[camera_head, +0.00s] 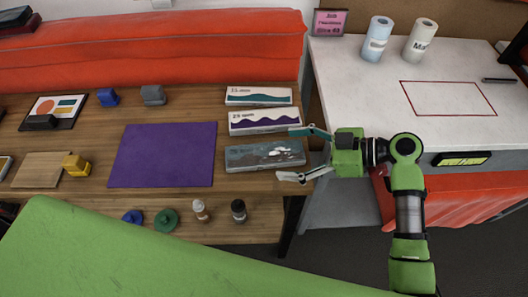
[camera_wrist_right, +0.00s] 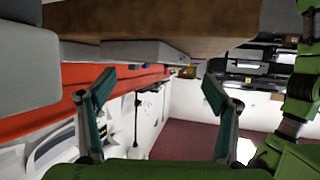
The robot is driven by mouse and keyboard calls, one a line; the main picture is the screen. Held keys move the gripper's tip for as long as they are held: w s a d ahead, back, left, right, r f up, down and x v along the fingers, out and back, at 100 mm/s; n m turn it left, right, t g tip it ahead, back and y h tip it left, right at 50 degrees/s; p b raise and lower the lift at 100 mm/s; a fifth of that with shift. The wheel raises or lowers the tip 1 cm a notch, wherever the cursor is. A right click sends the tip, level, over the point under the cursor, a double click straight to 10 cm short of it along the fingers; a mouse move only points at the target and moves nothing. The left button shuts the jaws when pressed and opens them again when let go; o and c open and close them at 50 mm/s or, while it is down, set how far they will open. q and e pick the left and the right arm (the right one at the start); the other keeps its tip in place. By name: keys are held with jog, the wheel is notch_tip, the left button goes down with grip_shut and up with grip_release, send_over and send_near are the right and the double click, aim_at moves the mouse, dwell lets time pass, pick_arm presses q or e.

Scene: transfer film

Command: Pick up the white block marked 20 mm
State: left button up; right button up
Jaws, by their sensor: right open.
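Three flat, long blocks lie in a column at the right of the wooden table. The top white block (camera_head: 258,96) has a teal wave. The middle white block (camera_head: 264,121) has a purple wave. The lowest block (camera_head: 264,155) is grey with white patches. Their printed marks are too small to read surely, so I cannot tell which is 20 mm. My right gripper (camera_head: 293,154) is open at the right end of the grey block, its fingers pointing left. Its two fingers also show apart and empty in the right wrist view (camera_wrist_right: 158,85). My left gripper is not in view.
A purple mat (camera_head: 163,155) lies left of the blocks. Small bottles (camera_head: 238,211) and round knobs (camera_head: 166,220) stand near the front edge. A yellow block (camera_head: 76,166) is at left. A white table (camera_head: 360,85) with rolls (camera_head: 420,41) stands at right, across a gap.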

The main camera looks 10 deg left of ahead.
aim_at(267, 154)
jog(key=p+x, duration=0.1)
jog(key=x, duration=0.4)
jog(key=shift+a+f, duration=0.1)
jog(key=shift+a, duration=0.2)
jog(key=shift+s+d, duration=0.1)
jog(key=c, duration=1.7)
